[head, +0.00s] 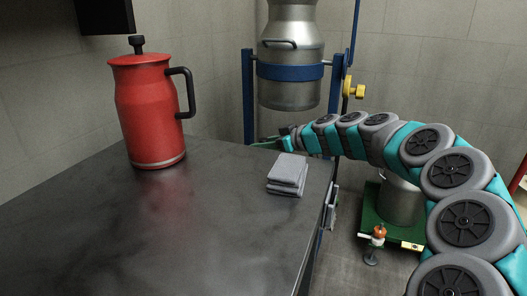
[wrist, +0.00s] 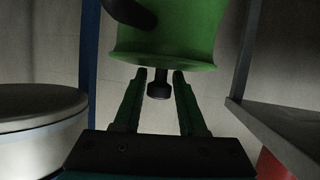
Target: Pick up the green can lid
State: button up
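The wrist view looks upside down. In it a green can (wrist: 185,25) hangs at the top, with a black handle. Its green lid (wrist: 165,61) is the flared end, with a black knob (wrist: 159,86) pointing down in the picture. My gripper (wrist: 159,76) is open, its two dark green fingers on either side of the knob, with narrow gaps showing. I cannot tell how deep the knob sits between them. In the head view my gripper (head: 268,144) is low behind the dark table's far edge, and the green can is hidden there.
A red can (head: 150,110) and a folded grey cloth (head: 288,170) rest on the dark table (head: 200,225). A large metal can (head: 290,90) hangs in a blue frame (head: 249,95) behind. A metal pot (head: 400,202) stands on a green scale at right.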

grip_shut()
dwell(0.4)
